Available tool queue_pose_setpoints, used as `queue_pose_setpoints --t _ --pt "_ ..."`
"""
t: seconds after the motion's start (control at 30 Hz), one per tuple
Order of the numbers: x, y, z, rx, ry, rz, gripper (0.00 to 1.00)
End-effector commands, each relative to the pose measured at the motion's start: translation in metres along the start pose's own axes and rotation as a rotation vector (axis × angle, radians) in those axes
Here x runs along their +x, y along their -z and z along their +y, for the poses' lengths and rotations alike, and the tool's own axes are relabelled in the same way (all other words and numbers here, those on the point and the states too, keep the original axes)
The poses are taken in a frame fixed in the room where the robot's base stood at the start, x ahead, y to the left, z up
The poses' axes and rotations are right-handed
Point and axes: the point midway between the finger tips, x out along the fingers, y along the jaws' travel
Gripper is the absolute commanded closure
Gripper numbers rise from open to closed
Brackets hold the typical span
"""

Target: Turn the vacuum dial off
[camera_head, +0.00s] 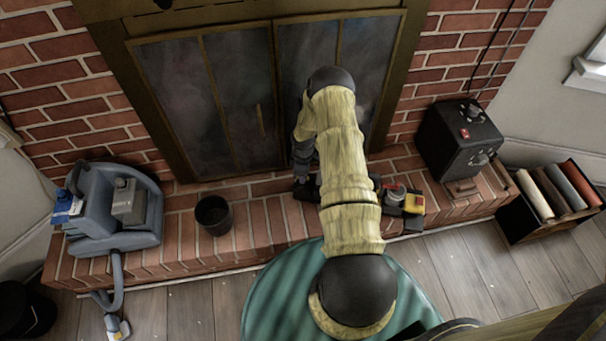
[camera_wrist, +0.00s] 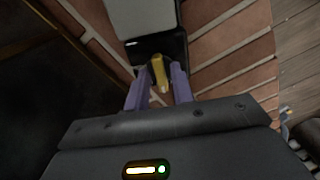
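A blue-grey vacuum-like machine (camera_head: 115,225) with a hose and floor nozzle (camera_head: 118,328) stands at the left end of the brick hearth in the head view. I cannot make out a dial on it. My gripper (camera_head: 304,188) is low over the middle of the hearth, well to its right and partly hidden by my arm. In the wrist view, the two purple fingers of my gripper (camera_wrist: 161,85) stand on either side of a small yellow knob-like piece (camera_wrist: 159,73). It sits at the end of a grey and black object (camera_wrist: 150,22). Contact is unclear.
A black box (camera_head: 458,140) with a red switch and round knobs stands on the hearth at right. A small red, white and yellow device (camera_head: 413,203) lies beside my arm. A dark cup (camera_head: 213,215) stands left of centre.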

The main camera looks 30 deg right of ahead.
Motion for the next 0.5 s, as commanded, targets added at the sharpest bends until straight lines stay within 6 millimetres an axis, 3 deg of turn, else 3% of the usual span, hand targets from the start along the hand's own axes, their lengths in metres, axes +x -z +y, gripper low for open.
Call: queue_pose_setpoints --t 0.33,0.5 --pt "-0.001 0.001 0.000 0.001 0.000 0.001 0.67" --pt "-0.014 0.001 0.000 0.001 0.000 0.001 0.67"
